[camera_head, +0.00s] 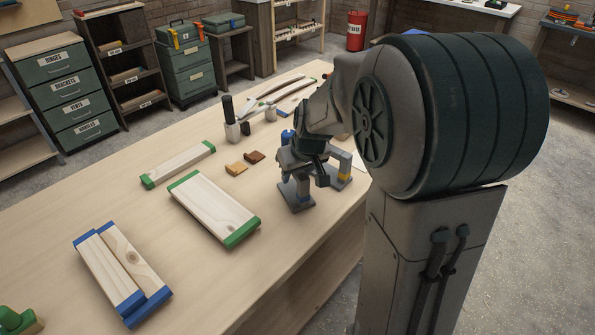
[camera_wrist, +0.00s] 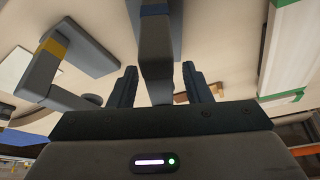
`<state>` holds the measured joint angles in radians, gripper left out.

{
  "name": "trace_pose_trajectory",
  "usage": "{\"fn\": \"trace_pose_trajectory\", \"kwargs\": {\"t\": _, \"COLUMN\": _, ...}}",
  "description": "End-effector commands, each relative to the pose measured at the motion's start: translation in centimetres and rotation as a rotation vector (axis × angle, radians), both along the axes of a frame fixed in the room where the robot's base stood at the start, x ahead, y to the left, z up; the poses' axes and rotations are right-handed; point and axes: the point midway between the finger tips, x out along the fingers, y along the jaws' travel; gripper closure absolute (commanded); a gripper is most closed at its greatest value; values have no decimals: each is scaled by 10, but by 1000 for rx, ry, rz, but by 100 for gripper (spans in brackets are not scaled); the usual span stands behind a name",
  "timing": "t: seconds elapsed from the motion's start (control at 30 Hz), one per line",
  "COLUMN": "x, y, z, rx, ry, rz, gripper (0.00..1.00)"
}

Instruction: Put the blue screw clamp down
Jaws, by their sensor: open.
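The blue screw clamp (camera_head: 297,201) stands on the bench at its right edge, a dark grey upright on a flat grey base. In the wrist view its grey bar with a blue band (camera_wrist: 153,10) runs up between my two fingers. My gripper (camera_head: 301,168) is at the clamp's upper part, and my arm hides some of it. In the wrist view my gripper (camera_wrist: 158,82) is open, with a finger on each side of the bar and visible gaps. I cannot tell whether anything touches. The clamp looks upright.
A similar clamp with a yellow band (camera_head: 345,164) stands just right of it, and also shows in the wrist view (camera_wrist: 55,46). A green-ended board (camera_head: 213,205) lies to the left. Small wood blocks (camera_head: 236,168) lie behind. The bench (camera_head: 75,205) has bare areas.

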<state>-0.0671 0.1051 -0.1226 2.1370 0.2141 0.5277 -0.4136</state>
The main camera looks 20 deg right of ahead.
Motion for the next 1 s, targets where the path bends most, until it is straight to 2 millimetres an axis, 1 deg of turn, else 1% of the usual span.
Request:
{"fn": "trace_pose_trajectory", "kwargs": {"t": 0.17, "x": -7, "y": -1, "z": 21, "rx": 1, "ry": -5, "rz": 0, "gripper": 56}}
{"fn": "trace_pose_trajectory", "kwargs": {"t": 0.4, "x": -26, "y": -5, "z": 69, "rx": 0, "ry": -6, "rz": 0, "gripper": 56}}
{"fn": "trace_pose_trajectory", "kwargs": {"t": 0.5, "x": -34, "y": -7, "z": 86, "rx": 0, "ry": -5, "rz": -1, "gripper": 56}}
{"fn": "trace_pose_trajectory", "kwargs": {"t": 0.6, "x": -39, "y": -8, "z": 100, "rx": 0, "ry": -3, "rz": 0, "gripper": 56}}
{"fn": "trace_pose_trajectory", "kwargs": {"t": 0.77, "x": -46, "y": -9, "z": 110, "rx": 1, "ry": 1, "rz": -2, "gripper": 56}}
{"fn": "trace_pose_trajectory", "kwargs": {"t": 0.83, "x": -55, "y": -8, "z": 111, "rx": 4, "ry": 7, "rz": -10, "gripper": 56}}
{"fn": "trace_pose_trajectory", "kwargs": {"t": 0.87, "x": -61, "y": -7, "z": 110, "rx": 4, "ry": 11, "rz": -16, "gripper": 56}}
{"fn": "trace_pose_trajectory", "kwargs": {"t": 0.93, "x": -80, "y": -4, "z": 105, "rx": 8, "ry": 28, "rz": -35, "gripper": 56}}
{"fn": "trace_pose_trajectory", "kwargs": {"t": 0.97, "x": -90, "y": -3, "z": 102, "rx": 10, "ry": 37, "rz": -46, "gripper": 56}}
{"fn": "trace_pose_trajectory", "kwargs": {"t": 1.0, "x": -105, "y": -2, "z": 97, "rx": 12, "ry": 49, "rz": -64, "gripper": 56}}
